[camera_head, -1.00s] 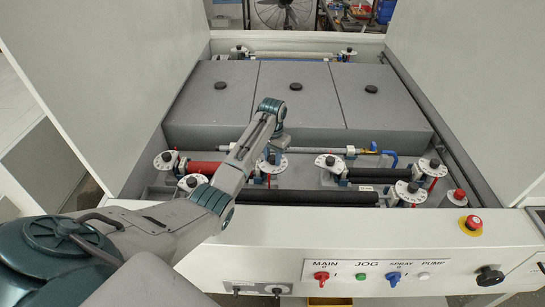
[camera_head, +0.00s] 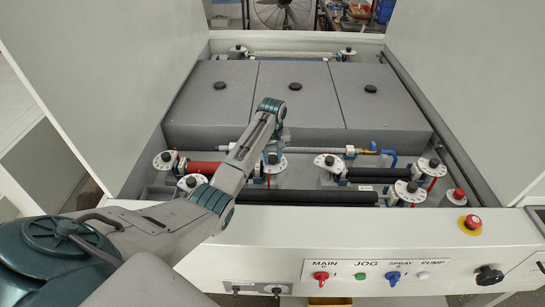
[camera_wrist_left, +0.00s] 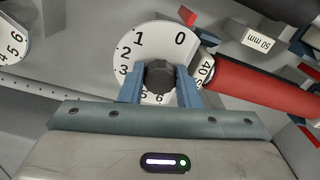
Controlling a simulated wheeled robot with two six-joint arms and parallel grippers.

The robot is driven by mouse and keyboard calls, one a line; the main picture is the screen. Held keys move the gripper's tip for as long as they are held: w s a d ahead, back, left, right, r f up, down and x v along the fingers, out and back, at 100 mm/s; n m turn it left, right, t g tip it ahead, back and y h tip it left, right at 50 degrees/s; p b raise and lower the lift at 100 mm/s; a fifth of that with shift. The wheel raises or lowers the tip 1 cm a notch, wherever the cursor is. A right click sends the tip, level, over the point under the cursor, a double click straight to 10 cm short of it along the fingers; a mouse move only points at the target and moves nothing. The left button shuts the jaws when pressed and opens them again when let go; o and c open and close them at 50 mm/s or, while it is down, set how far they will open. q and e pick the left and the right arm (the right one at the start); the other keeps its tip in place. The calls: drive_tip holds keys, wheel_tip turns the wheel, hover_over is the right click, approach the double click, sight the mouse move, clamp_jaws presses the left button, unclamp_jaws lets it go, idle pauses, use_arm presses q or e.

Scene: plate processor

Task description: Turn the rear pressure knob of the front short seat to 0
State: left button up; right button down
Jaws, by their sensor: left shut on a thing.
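A dark knob (camera_wrist_left: 158,77) on a white numbered dial (camera_wrist_left: 150,42) is between the two blue fingers of my left gripper (camera_wrist_left: 159,84) in the left wrist view. The gripper is shut on the knob. The dial reads 0 at upper right, 1 at upper left, then 2 and 3 down the left; the lower numbers are partly hidden. I cannot make out a pointer mark on the knob. In the head view my left gripper (camera_head: 273,149) reaches down over the white dial (camera_head: 278,166) by the right end of the red roller (camera_head: 203,167). My right gripper is not in view.
A black roller (camera_head: 378,173) with dials at its ends lies to the right. A long black roller (camera_head: 310,197) runs in front. Grey covers (camera_head: 297,105) stand behind. The front panel has a red emergency button (camera_head: 471,223). High white side walls flank the machine.

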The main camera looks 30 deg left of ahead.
use_arm(q)
drive_tip(key=shift+w+a+r+n, duration=0.1)
drive_tip(key=shift+w+r+n, duration=0.05)
drive_tip(key=shift+r+n, duration=0.15)
drive_tip(key=o, duration=1)
drive_tip(key=shift+c, duration=0.2)
drive_tip(key=shift+f, duration=0.15)
